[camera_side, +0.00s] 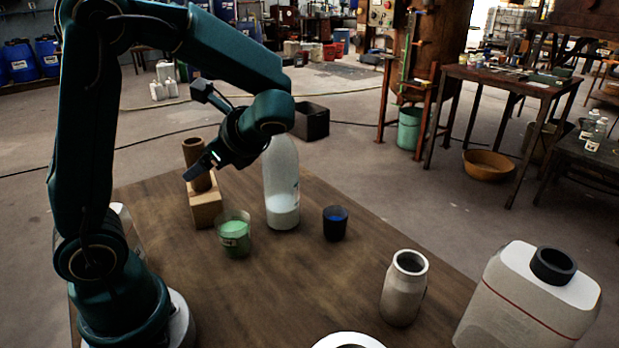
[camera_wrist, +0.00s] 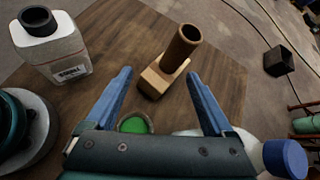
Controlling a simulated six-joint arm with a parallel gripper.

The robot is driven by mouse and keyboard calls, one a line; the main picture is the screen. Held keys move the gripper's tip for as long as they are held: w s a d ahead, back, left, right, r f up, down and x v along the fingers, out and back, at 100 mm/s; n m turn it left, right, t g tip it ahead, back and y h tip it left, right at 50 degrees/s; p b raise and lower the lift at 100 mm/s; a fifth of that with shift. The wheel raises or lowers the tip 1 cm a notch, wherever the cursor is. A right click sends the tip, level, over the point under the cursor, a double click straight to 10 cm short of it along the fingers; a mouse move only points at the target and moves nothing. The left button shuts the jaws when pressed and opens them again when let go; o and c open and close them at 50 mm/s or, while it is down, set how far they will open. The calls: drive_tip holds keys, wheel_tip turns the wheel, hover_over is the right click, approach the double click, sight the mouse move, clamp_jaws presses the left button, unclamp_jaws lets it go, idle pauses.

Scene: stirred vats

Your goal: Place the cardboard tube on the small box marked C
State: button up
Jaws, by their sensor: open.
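The cardboard tube (camera_side: 194,152) is a brown hollow cylinder. It stands upright on a small light wooden box (camera_side: 207,212) at the far left of the table. In the wrist view the tube (camera_wrist: 181,50) rises from the box (camera_wrist: 150,84), beyond my fingertips. No letter C can be made out on the box. My gripper (camera_side: 207,162) is at the tube's right in the side view and overlaps it in the picture. In the wrist view my gripper (camera_wrist: 159,76) is open, its blue fingers wide apart with nothing between them. Contact with the tube cannot be told.
A green-filled beaker (camera_side: 235,236) and a tall white bottle (camera_side: 281,180) stand close to the box. A dark blue cup (camera_side: 336,225), a grey jar (camera_side: 404,292) and a large white jug (camera_side: 525,305) stand further right. The table (camera_side: 290,285) is clear in the middle.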

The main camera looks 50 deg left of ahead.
drive_tip(key=s+d+n+t+h, duration=0.3)
drive_tip(key=d+n+t+h, duration=0.5)
drive_tip(key=d, duration=1)
drive_tip(key=n+h, duration=0.2)
drive_tip(key=n, duration=0.2)
drive_tip(key=shift+s+d+h, duration=0.2)
drive_tip(key=shift+d+h, duration=0.1)
drive_tip(key=shift+h, duration=0.1)
